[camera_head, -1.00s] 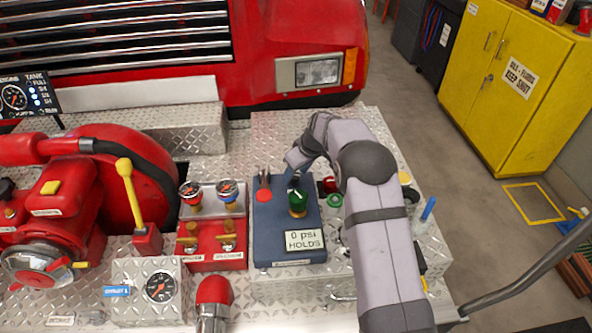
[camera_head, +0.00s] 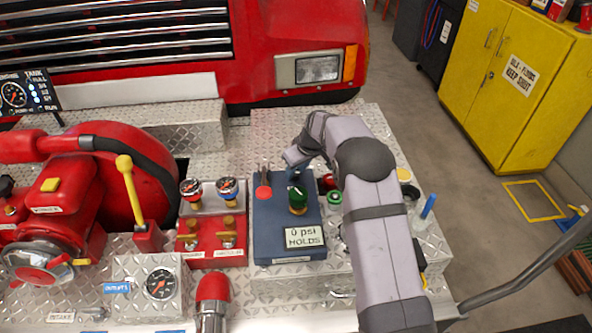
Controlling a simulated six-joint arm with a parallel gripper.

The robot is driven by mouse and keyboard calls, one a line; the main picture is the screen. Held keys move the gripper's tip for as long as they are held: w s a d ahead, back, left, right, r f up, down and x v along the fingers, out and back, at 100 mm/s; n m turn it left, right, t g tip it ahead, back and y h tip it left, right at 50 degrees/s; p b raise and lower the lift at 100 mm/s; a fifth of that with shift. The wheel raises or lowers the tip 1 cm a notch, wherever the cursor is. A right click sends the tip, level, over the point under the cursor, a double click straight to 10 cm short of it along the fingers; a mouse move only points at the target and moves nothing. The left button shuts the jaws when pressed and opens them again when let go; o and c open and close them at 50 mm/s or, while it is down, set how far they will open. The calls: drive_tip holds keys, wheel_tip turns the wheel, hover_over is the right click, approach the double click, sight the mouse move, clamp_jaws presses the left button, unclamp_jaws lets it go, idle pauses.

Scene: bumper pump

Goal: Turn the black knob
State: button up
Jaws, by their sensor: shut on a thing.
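My gripper (camera_head: 293,168) reaches down at the back edge of the blue box (camera_head: 275,225), just behind the green knob (camera_head: 298,199). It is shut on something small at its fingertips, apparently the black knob. The knob itself is hidden or too small to make out. The blue box has a red round part with a dark upright lever (camera_head: 264,188) left of the gripper. A white "0 psi HOLDS" sign (camera_head: 305,237) is on its front.
A red panel with two gauges (camera_head: 209,190) stands left of the box. A yellow-knobbed lever (camera_head: 131,185) and red pump lie further left. A green-topped jar (camera_head: 334,200) and a cup with a blue stick (camera_head: 424,215) stand right, close to my arm.

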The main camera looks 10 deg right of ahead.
drive_tip(key=m, duration=0.2)
drive_tip(key=m+h+b, duration=0.1)
drive_tip(key=m, duration=0.1)
drive_tip(key=shift+a+m+t+h, duration=0.2)
drive_tip(key=shift+m+t+h, duration=0.1)
drive_tip(key=shift+m+t, duration=0.1)
drive_tip(key=m+h+b, duration=0.1)
drive_tip(key=m, duration=0.1)
drive_tip(key=m+b, duration=0.2)
drive_tip(key=shift+a+f+h, duration=0.15)
drive_tip(key=shift+h, duration=0.25)
drive_tip(key=m+h+b, duration=0.1)
drive_tip(key=m, duration=0.3)
drive_tip(key=shift+a+g, duration=0.1)
drive_tip(key=shift+g, duration=0.3)
drive_tip(key=shift+m+h, duration=0.5)
drive_tip(key=shift+m, duration=0.6)
drive_tip(key=shift+g, duration=0.4)
drive_tip(key=o, duration=1)
drive_tip(key=shift+r, duration=0.25)
drive_tip(key=shift+b+v, duration=0.9)
drive_tip(key=shift+v, duration=2.7)
